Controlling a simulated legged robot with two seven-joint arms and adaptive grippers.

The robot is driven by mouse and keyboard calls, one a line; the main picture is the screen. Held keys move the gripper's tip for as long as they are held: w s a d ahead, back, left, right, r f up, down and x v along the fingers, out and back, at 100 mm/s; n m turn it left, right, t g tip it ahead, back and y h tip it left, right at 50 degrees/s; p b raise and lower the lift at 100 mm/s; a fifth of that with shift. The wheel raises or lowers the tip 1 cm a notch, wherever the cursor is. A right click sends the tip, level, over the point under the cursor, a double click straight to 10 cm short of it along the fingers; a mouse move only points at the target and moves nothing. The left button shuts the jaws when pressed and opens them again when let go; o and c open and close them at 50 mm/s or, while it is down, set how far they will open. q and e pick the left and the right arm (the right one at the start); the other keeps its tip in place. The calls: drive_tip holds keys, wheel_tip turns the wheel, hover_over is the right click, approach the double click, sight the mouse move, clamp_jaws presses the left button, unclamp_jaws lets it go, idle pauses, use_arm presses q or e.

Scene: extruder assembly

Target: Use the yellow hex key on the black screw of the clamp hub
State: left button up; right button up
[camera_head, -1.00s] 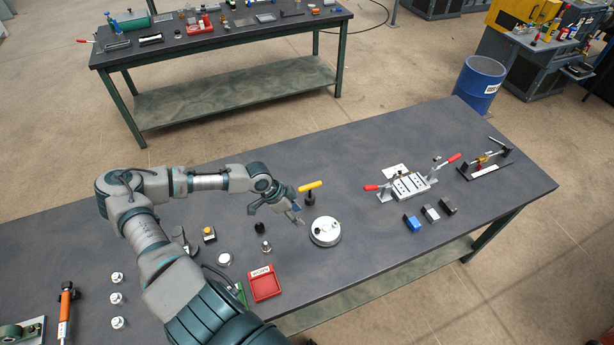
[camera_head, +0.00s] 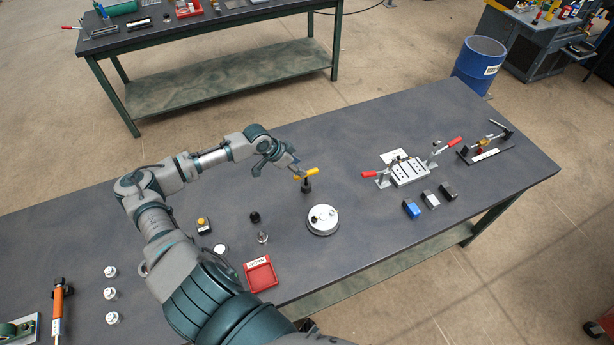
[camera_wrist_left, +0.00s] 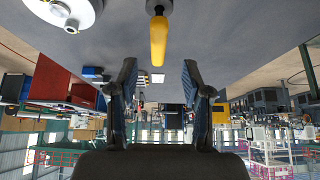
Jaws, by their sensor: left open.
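The yellow hex key (camera_head: 306,174) stands in a small black holder (camera_head: 306,188) on the table, its yellow handle on top. The round white clamp hub (camera_head: 323,220) lies just in front of it, with small dark fittings on top; I cannot tell for sure which is the black screw. My left gripper (camera_head: 291,166) is open and empty, just left of the yellow handle. In the left wrist view the handle (camera_wrist_left: 158,40) is ahead of and between the open fingers (camera_wrist_left: 160,85), not held. Part of the hub (camera_wrist_left: 62,10) shows at top left. My right gripper is not in view.
A fixture with red-handled clamps (camera_head: 410,172) and several small blocks (camera_head: 430,199) stand to the right. A red tray (camera_head: 260,274), a black knob (camera_head: 255,217) and a metal part (camera_head: 263,238) lie left of the hub. Table between hub and fixture is clear.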

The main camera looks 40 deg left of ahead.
sight(311, 171)
use_arm(q)
drive_tip(key=x, duration=0.6)
drive_tip(key=shift+s, duration=0.15)
drive_tip(key=shift+d+f, duration=0.15)
drive_tip(key=shift+d, duration=0.2)
drive_tip(key=c, duration=0.6)
drive_tip(key=shift+a, duration=0.35)
clamp_jaws()
drive_tip(key=shift+a+f, duration=0.15)
drive_tip(key=shift+a, duration=0.05)
drive_tip(key=shift+d, duration=0.15)
drive_tip(key=shift+r, duration=0.5)
wheel_tip(311, 171, up, 2)
drive_tip(key=shift+r, duration=0.2)
drive_tip(key=s+d+r, duration=0.2)
drive_tip(key=s, duration=1.3)
drive_tip(key=shift+s+p, duration=0.35)
drive_tip(key=shift+s, duration=0.05)
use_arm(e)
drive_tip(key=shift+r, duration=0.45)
